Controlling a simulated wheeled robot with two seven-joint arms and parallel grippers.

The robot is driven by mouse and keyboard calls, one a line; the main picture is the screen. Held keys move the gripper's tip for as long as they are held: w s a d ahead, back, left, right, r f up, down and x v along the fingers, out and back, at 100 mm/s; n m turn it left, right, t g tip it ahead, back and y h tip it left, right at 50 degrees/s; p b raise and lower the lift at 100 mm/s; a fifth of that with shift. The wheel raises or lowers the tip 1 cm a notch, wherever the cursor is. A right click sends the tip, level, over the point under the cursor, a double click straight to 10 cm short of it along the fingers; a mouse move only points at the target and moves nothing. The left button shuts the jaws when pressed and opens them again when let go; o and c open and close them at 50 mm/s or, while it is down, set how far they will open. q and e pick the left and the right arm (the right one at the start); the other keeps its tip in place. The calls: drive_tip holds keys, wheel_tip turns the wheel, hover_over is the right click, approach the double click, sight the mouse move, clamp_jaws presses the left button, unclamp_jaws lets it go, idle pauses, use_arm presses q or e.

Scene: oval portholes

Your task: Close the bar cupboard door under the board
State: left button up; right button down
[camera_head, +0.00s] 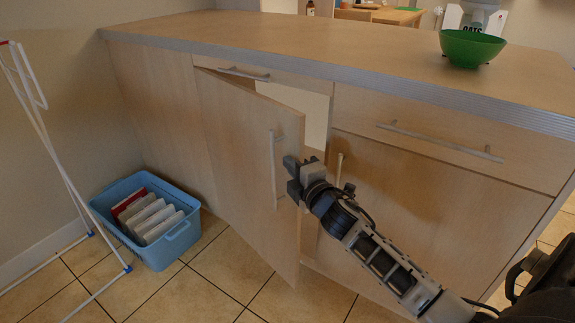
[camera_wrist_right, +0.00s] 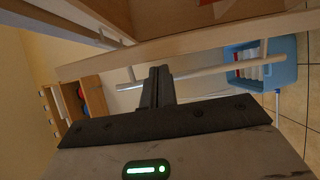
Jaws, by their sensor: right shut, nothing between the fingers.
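The wooden cupboard door (camera_head: 250,165) under the board (camera_head: 300,45) stands ajar, hinged at its left side, its free right edge swung out from the front. Its vertical bar handle (camera_head: 274,165) is near that free edge. My right gripper (camera_head: 291,165) is shut with nothing in it, at the door's free edge beside the handle. In the right wrist view the closed fingers (camera_wrist_right: 158,78) are close to the handle bar (camera_wrist_right: 205,72) and the door edge (camera_wrist_right: 190,42); whether they touch is unclear. My left gripper is not in view.
A blue basket (camera_head: 178,240) with several books stands on the tiles left of the door. A white rack (camera_head: 50,135) is at far left. A neighbouring closed door with a handle (camera_head: 339,170) is behind my right arm. A green bowl (camera_head: 470,48) sits on the board.

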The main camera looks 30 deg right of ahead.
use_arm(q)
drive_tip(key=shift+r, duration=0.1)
use_arm(e)
drive_tip(key=shift+w+d, duration=0.1)
drive_tip(key=shift+w, duration=0.8)
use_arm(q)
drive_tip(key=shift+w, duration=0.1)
use_arm(e)
drive_tip(key=w+d, duration=0.1)
drive_tip(key=d, duration=0.5)
drive_tip(key=shift+d, duration=0.3)
